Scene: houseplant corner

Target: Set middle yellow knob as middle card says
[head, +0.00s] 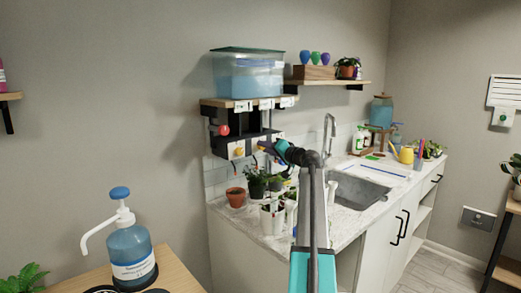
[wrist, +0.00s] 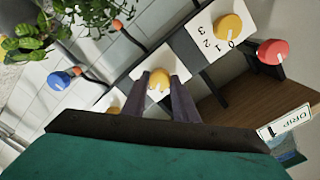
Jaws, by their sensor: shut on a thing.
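In the wrist view, my gripper (wrist: 160,82) has its two dark fingers on either side of the middle yellow knob (wrist: 158,79), shut on it. The knob sits on a white plate (wrist: 150,58); the fingers hide most of its scale, and I cannot read its setting. Another yellow knob (wrist: 229,27) is on a plate marked 0 to 3, and a third (wrist: 112,101) is partly hidden. In the head view, my gripper (head: 268,147) is at the dark rack's front. Small white cards, the middle one (head: 266,104) among them, line the shelf edge above; their writing is too small to read.
A red knob (wrist: 273,51) and a blue knob (wrist: 58,80) are near the plates. A label reading DRIP (wrist: 285,122) shows at the right. Below the rack, potted plants (head: 256,180) crowd the counter. A water tank (head: 247,74) stands above.

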